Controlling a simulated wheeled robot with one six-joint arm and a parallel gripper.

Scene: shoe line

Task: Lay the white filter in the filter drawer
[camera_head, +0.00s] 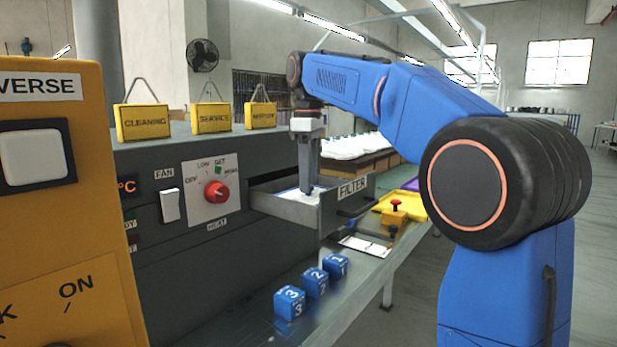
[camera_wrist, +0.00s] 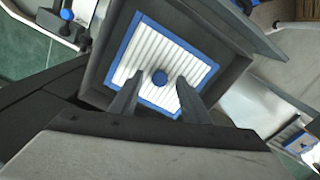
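The white filter (camera_wrist: 150,52) has pleats, a blue frame and a round blue knob in its middle. In the wrist view it lies inside the filter drawer (camera_wrist: 232,78), framed by the drawer's grey walls. The drawer (camera_head: 287,208), labelled FILTER, is pulled out of the grey machine in the head view; only a sliver of white shows inside it. My gripper (camera_wrist: 159,80) is over the filter with its fingers apart, one on each side of the knob, with gaps between. In the head view my gripper (camera_head: 308,188) reaches down into the drawer.
Blue numbered cubes (camera_head: 315,283) stand on the bench in front of the drawer. Yellow signs (camera_head: 211,118) stand on the machine top. A yellow panel (camera_head: 60,200) fills the left.

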